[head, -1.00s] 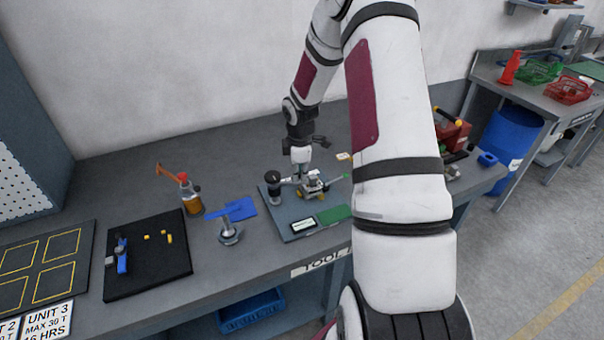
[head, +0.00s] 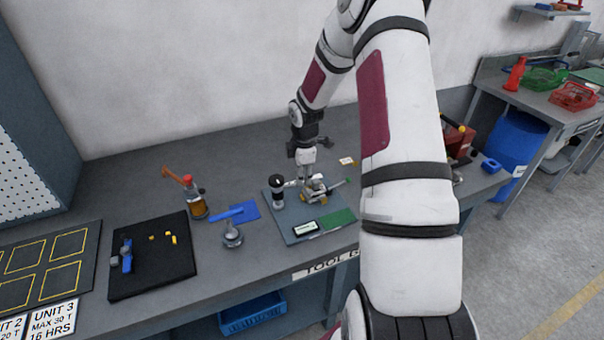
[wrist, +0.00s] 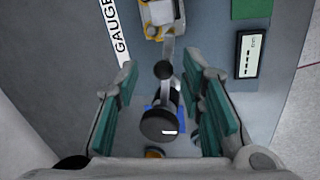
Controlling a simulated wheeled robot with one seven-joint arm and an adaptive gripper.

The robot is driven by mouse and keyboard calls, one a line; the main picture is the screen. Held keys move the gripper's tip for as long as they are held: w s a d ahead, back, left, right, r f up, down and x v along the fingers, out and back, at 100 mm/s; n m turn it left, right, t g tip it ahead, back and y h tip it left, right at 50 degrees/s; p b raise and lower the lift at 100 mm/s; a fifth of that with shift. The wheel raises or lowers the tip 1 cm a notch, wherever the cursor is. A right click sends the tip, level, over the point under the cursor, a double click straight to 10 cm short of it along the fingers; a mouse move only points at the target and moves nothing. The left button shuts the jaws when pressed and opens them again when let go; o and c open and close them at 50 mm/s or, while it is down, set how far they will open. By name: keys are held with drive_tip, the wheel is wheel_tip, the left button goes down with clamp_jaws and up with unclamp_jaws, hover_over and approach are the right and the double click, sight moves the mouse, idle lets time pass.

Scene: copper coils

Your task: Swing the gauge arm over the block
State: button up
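The gauge stand (head: 277,191) is a dark upright post on the left of a blue-grey plate (head: 296,239). Its round black top (wrist: 158,125) shows low between the fingers in the wrist view. A thin metal gauge arm (wrist: 168,48) with a black ball knob (wrist: 163,70) runs up the wrist view towards the block. The block (head: 315,190), metal and yellow, is right of the post; part of it (wrist: 155,18) shows at the top of the wrist view. My gripper (wrist: 168,82) is open, its teal pads either side of the knob, with no contact visible. In the head view my gripper (head: 306,175) hangs beside the block.
A small display (wrist: 248,54) and a green pad (head: 338,217) lie on the plate's front.

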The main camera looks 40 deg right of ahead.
wheel_tip(320, 180, up, 12)
drive_tip(key=s+a, duration=0.1)
drive_tip(key=s, duration=0.1)
drive_tip(key=shift+f, duration=0.15)
idle(0.4)
drive_tip(key=shift+s, duration=0.1)
